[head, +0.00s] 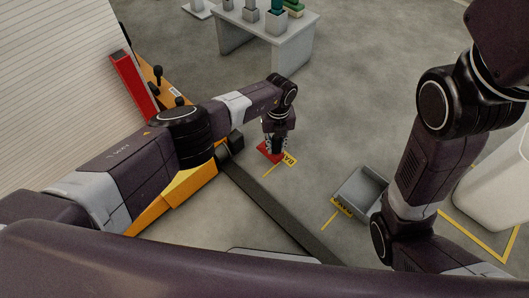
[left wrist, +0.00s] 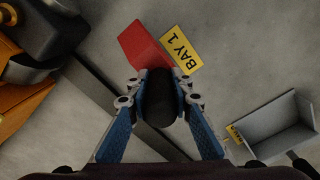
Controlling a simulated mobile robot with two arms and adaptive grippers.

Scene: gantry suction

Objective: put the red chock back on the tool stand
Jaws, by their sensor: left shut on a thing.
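The red chock (head: 268,152) is low by the floor beside the yellow BAY 1 label; it also shows in the left wrist view (left wrist: 142,46). My left gripper (head: 277,143) points down over it. In the left wrist view its fingers (left wrist: 160,98) are shut on a dark rounded grip that seems to belong to the chock. Whether the chock touches the floor is hard to tell. A grey stand (head: 281,47) at the top of the head view carries several blocks and tools; it looks like the tool stand. My right gripper is out of view.
A grey open bin (head: 362,187) stands on the floor to the right, near another yellow label. A dark beam (head: 265,205) lies along the floor next to yellow-orange equipment (head: 172,192). A pale container (head: 495,185) is at far right. Floor toward the stand looks clear.

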